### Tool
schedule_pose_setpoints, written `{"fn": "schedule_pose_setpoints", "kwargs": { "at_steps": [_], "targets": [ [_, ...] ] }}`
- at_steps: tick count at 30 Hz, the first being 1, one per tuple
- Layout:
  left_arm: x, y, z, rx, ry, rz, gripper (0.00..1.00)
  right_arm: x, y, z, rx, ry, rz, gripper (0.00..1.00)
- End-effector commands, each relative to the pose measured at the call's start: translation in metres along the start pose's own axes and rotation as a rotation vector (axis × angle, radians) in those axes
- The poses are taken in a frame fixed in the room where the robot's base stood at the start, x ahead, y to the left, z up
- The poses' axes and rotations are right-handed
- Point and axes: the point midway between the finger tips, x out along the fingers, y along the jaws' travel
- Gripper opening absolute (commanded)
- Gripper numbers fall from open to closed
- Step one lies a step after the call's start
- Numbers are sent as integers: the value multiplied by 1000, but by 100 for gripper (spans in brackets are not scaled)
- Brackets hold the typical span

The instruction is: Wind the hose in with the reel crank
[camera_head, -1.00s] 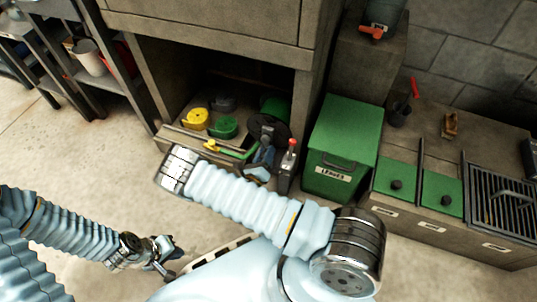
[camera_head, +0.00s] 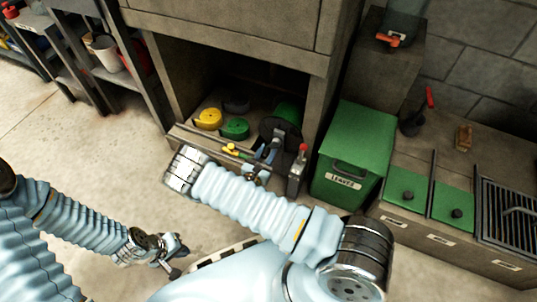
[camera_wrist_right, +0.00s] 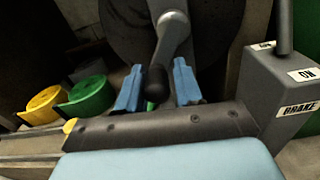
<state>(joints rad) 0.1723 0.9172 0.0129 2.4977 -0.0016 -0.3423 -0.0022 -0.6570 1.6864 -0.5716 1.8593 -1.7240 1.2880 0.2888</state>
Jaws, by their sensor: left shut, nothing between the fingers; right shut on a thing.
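The black hose reel (camera_head: 280,132) stands in the open bay, with green hose (camera_head: 288,111) wound behind its dark disc. The grey crank arm (camera_wrist_right: 174,28) comes down to a black knob (camera_wrist_right: 155,86). My right gripper (camera_wrist_right: 157,88) has its blue fingers closed on either side of this knob; it shows small beside the reel in the head view (camera_head: 267,153). A yellow hose end (camera_head: 230,147) lies left of the reel, with a short green length beside it. My left gripper (camera_head: 174,262) is shut and empty, low over the floor, far from the reel.
A grey brake box (camera_wrist_right: 285,88) with an upright lever stands right of the crank; the lever has a red top (camera_head: 303,147). Yellow (camera_head: 208,119) and green coils (camera_head: 234,128) lie left of the reel. A green leaves bin (camera_head: 352,155) stands close right.

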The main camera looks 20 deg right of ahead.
Motion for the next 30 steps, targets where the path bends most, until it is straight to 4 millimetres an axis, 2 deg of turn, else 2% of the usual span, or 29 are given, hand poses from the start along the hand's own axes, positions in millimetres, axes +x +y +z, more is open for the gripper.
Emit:
{"fn": "schedule_pose_setpoints", "kwargs": {
  "at_steps": [3,21,22,24,30],
  "targets": [
    [-1,0,0,0,0,0,0,-1,6,2,40,-3,10,5],
    [-1,0,0,0,0,0,0,-1,7,4,75,-8,11,5],
    [-1,0,0,0,0,0,0,-1,7,5,75,-8,11,40],
    [-1,0,0,0,0,0,0,-1,7,4,75,-8,10,50],
    [-1,0,0,0,0,0,0,0,5,4,73,-6,5,51]
  ]
}}
